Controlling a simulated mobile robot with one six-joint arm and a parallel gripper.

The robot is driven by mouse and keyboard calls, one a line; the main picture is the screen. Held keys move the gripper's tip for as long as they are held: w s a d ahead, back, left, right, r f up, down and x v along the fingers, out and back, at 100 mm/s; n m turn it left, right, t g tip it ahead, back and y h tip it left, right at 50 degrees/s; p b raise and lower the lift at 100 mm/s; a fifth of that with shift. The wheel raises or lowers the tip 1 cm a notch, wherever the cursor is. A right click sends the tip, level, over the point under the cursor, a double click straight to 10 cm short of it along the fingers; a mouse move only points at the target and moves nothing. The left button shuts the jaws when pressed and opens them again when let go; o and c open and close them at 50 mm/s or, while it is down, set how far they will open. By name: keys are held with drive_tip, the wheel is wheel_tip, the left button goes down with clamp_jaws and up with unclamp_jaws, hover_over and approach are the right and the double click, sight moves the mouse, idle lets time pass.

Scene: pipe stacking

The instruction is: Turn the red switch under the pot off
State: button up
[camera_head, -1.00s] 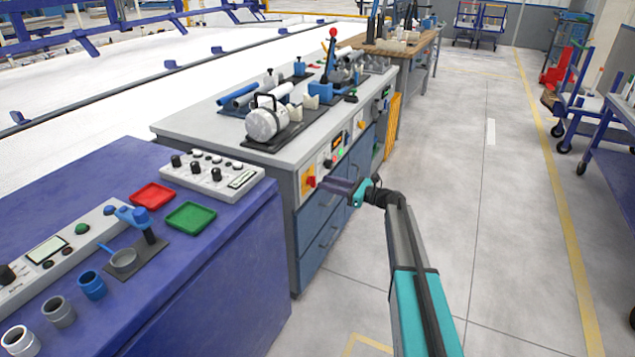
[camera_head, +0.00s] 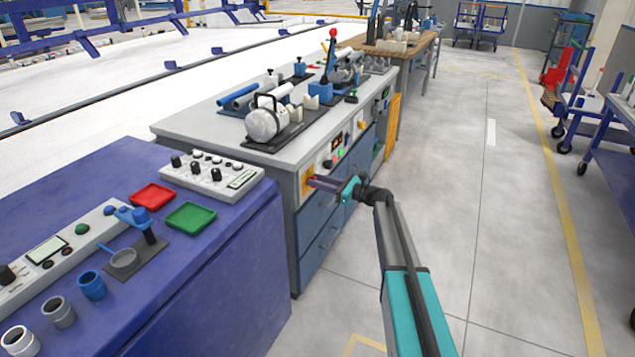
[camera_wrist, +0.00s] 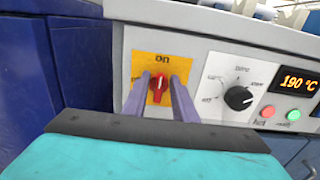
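The red switch (camera_wrist: 158,87) sits on a yellow plate marked "on" in the wrist view, its grip roughly upright. My gripper (camera_wrist: 161,77) has its two purple fingers apart, one on each side of the switch. I cannot tell whether they touch it. In the head view my gripper (camera_head: 313,181) reaches the front panel of the grey cabinet from the right and covers most of the switch.
Right of the switch are a black dial (camera_wrist: 238,98), a red button (camera_wrist: 267,111), a green button (camera_wrist: 293,115) and a display reading 190 °C (camera_wrist: 298,82). A blue table (camera_head: 225,262) stands at the near left.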

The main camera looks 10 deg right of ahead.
drive_tip(key=shift+f+n+b, duration=0.1)
drive_tip(key=shift+n+b, duration=0.2)
drive_tip(key=shift+s+a+f+n+b, duration=0.1)
drive_tip(key=shift+s+f+n+b, duration=0.1)
drive_tip(key=shift+n+b, duration=2.4)
drive_tip(key=shift+s+a+f+n+b, duration=0.1)
drive_tip(key=shift+f+n+b, duration=0.05)
drive_tip(key=shift+n+b, duration=2.5)
drive_tip(key=shift+s+f+n+b, duration=0.1)
drive_tip(key=shift+f+n+b, duration=0.1)
drive_tip(key=shift+n+b, duration=2.4)
drive_tip(key=shift+n+p, duration=0.75)
drive_tip(key=shift+n, duration=0.1)
drive_tip(key=o, duration=0.7)
drive_tip(key=shift+c, duration=0.2)
drive_tip(key=shift+s, duration=0.15)
